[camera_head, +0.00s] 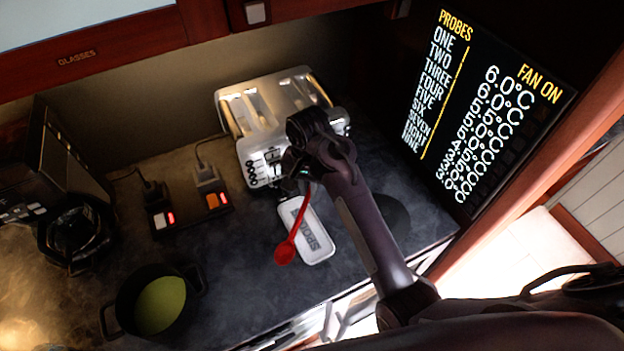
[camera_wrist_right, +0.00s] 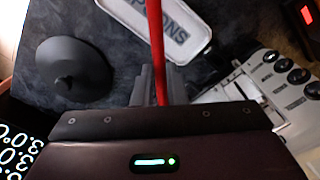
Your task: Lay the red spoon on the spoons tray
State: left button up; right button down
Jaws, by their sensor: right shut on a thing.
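The red spoon (camera_head: 286,248) hangs from my right gripper (camera_head: 303,180), with its bowl end down and to the left. The white spoons tray (camera_head: 318,253) lies on the dark counter, below and behind the spoon. My right gripper is shut on the spoon's handle, near the toaster's front. In the right wrist view the red handle (camera_wrist_right: 157,50) runs up from between the fingers (camera_wrist_right: 160,88), across the view of the tray (camera_wrist_right: 186,52). The spoon's bowl is outside that view. How high the spoon is over the tray is hard to tell. My left gripper is not in view.
A white toaster (camera_head: 262,118) stands right behind the tray. A dark round lid-like object (camera_wrist_right: 74,68) lies beside the tray. A pot with green contents (camera_head: 160,303) and switched sockets (camera_head: 190,212) are to the left. A black display (camera_head: 485,110) stands at right.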

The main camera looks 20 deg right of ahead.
jog(key=shift+s+r, duration=0.2)
jog(key=shift+s, duration=0.15)
jog(key=shift+f, duration=0.6)
notch_tip(320, 180, down, 3)
jog(key=shift+w+r+b, duration=0.15)
jog(key=shift+r+b, duration=0.05)
jog(key=shift+b, duration=0.3)
jog(key=shift+f, duration=0.8)
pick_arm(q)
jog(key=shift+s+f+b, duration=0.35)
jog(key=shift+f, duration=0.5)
pick_arm(e)
jog(key=shift+f, duration=1.65)
jog(key=c, duration=1.1)
grip_release()
jog(key=shift+c, duration=0.2)
